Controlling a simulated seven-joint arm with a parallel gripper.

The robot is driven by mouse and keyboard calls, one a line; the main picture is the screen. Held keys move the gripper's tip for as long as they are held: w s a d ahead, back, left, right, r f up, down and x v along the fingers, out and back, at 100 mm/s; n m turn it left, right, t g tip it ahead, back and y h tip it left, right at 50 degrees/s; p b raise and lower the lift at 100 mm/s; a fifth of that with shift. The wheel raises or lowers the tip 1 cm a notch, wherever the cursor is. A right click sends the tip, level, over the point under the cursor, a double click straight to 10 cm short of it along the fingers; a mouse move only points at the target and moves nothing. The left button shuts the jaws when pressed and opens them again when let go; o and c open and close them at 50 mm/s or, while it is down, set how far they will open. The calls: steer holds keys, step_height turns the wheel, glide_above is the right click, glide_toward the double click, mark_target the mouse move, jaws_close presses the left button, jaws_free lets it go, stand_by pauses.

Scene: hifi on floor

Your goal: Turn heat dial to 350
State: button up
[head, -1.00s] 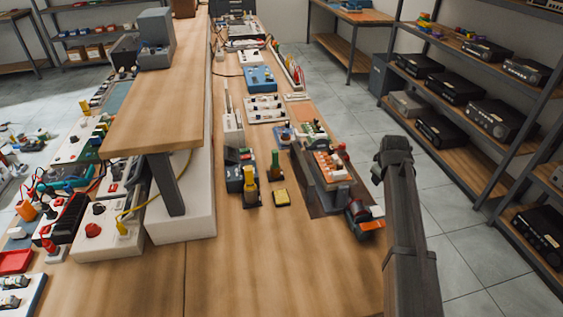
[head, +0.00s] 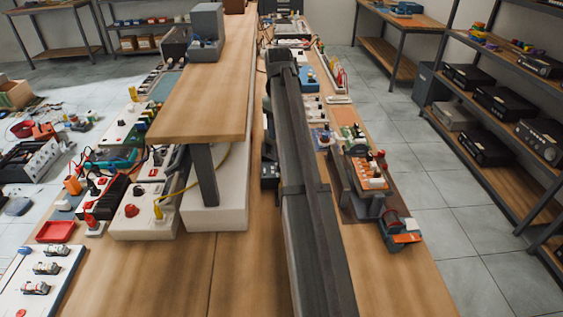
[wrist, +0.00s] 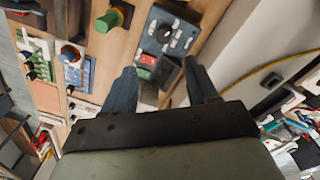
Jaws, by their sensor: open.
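No dial marked 350 can be read in either view, so I cannot tell which one is the heat dial. In the wrist view, a dark grey box (wrist: 180,34) carries a round dial (wrist: 164,33) and a red and green switch block (wrist: 147,66). A green knob (wrist: 113,18) stands beside it. My gripper (wrist: 159,66) is open and empty, its two fingers spread on either side of the switch block's end of the box. In the head view my arm hides most of this area; only a dark edge of the box (head: 269,174) shows.
A raised wooden shelf (head: 205,95) runs left of my arm, with panels of knobs and cables (head: 140,205) beyond it. A block with orange and white parts (head: 368,175) stands right of my arm. The bench front (head: 245,275) is mostly clear.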

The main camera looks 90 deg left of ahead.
step_height(320, 180, down, 14)
steer(key=shift+a+r, duration=0.1)
stand_by(0.5)
steer(key=shift+c, duration=0.4)
steer(key=c, duration=1)
